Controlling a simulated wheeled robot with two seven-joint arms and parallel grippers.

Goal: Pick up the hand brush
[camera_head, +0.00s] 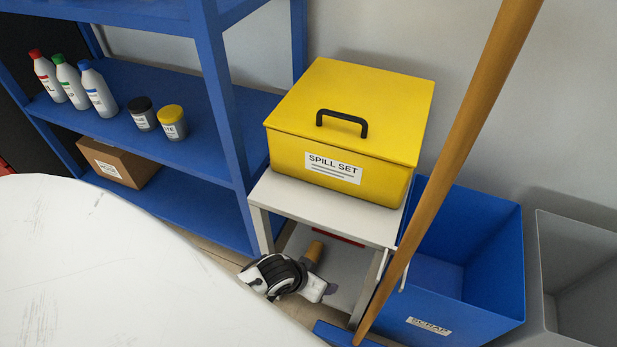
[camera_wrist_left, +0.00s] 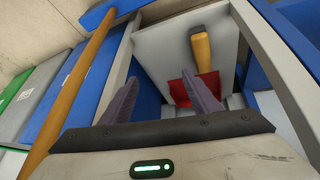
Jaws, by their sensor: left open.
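The hand brush shows as a tan wooden handle (camera_head: 314,251) on the lower shelf of a small grey stand, partly hidden behind my left wrist in the head view. In the left wrist view the handle (camera_wrist_left: 203,52) has a dark part at its upper end. My left gripper (camera_wrist_left: 161,98) is open and empty, with two purple-grey fingers. The handle appears beyond the tip of the right-hand finger, off the middle of the gap, and I see no grip on it. In the head view my left gripper (camera_head: 329,290) reaches in at the stand's open front. My right gripper is out of view.
A red object (camera_wrist_left: 180,90), partly hidden, lies deeper on the shelf. The grey stand (camera_head: 330,210) has legs either side and a yellow spill-set box (camera_head: 350,115) on top. A long wooden pole (camera_head: 450,170) and blue scrap bin (camera_head: 465,240) stand right; a white round surface (camera_head: 100,270) is left.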

